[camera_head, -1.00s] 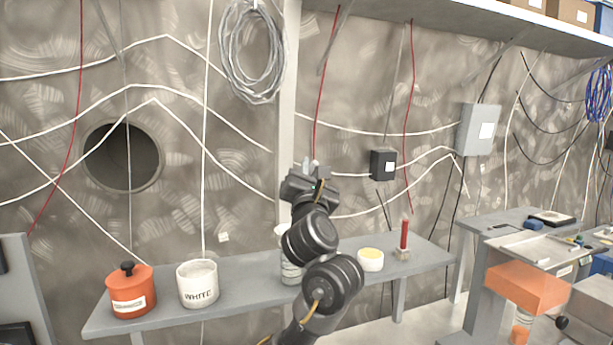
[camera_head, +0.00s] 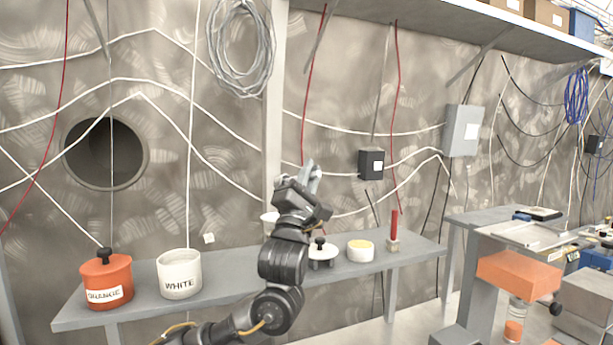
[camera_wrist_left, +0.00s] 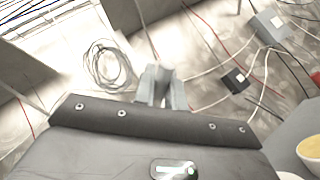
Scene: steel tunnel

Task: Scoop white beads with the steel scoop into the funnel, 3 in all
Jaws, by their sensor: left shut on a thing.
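The white pot labelled WHITE (camera_head: 179,276) stands open on the grey shelf; I cannot make out its contents. My left gripper (camera_head: 309,180) is raised above the shelf, to the right of the pot, with its fingers pointing up. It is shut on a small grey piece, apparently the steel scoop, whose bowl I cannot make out. In the left wrist view the gripper (camera_wrist_left: 162,88) shows its fingers close together. A pale rim, apparently the funnel (camera_head: 268,218), shows just left of my arm, which hides the rest. My right gripper is out of view.
The grey shelf (camera_head: 225,290) also holds an orange lidded pot (camera_head: 107,282), a white lid with a black knob (camera_head: 321,250), a bowl with yellow contents (camera_head: 360,251) and a red upright stick (camera_head: 394,226). A wall post (camera_head: 275,110) stands behind my gripper.

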